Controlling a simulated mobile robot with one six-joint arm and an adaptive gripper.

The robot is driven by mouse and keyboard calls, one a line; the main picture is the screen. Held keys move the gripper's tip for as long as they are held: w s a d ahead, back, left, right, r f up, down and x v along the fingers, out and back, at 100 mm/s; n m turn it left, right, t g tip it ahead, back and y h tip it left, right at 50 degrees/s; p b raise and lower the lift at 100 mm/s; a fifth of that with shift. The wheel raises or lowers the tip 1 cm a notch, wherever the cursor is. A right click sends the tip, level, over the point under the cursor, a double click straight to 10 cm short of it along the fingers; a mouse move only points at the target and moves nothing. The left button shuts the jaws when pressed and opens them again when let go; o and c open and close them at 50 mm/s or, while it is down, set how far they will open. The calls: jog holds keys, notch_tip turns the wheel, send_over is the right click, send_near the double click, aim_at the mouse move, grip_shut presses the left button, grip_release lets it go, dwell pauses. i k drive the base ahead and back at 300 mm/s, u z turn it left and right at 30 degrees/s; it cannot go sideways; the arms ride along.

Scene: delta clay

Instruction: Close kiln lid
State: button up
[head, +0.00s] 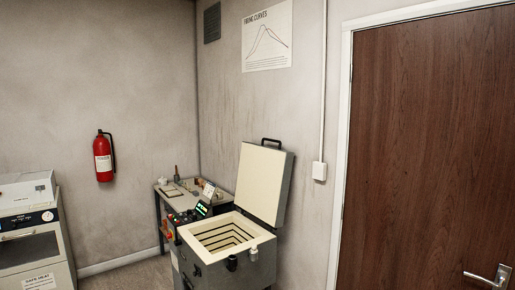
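The kiln (233,275) stands low in the middle of the head view, against the right-hand wall. Its lid (261,183) is open and tilted up at the back, with its pale inner face showing. A dark handle (271,142) sits on the lid's top edge. The square chamber opening (223,236) shows stepped pale walls; its floor is hidden. A control panel with a green display (203,209) is on the kiln's left. Dark latch parts (232,263) are on the front rim. My gripper is not in view.
A small table (162,207) with small items stands behind the kiln at left. A grey-white appliance (33,240) is at the far left. A red fire extinguisher (103,157) hangs on the wall. A closed brown door (430,150) is at right. Some bare floor (125,277) shows left of the kiln.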

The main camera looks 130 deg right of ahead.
aim_at(265, 172)
jog(key=z, duration=1.25)
jog(key=i, duration=0.1)
jog(key=z, duration=3.3)
jog(key=i, duration=0.3)
jog(key=u, duration=0.1)
